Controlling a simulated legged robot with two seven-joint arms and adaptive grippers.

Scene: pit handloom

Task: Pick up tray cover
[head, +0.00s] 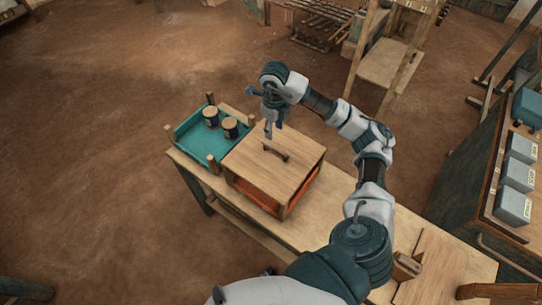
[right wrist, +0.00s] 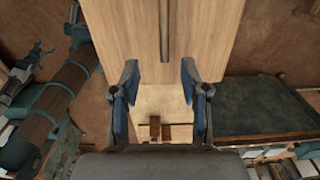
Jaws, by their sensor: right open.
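The tray cover (head: 301,153) is a flat light-wood lid with a dark bar handle (head: 275,151) on top. It lies over an orange tray (head: 263,195) on the wooden bench. My right gripper (head: 268,122) is open and above the lid, near the handle's far end. In the right wrist view the handle (right wrist: 164,30) runs lengthwise over the wooden lid (right wrist: 125,30). It lies ahead of the gap between the two blue fingers of the gripper (right wrist: 158,80), and nothing is between them. My left gripper is out of view.
A teal tray (head: 187,143) with two dark cans (head: 211,117) stands left of the lid, with wooden posts at its corners. Grey boxes (head: 514,205) stand on a cabinet at the right.

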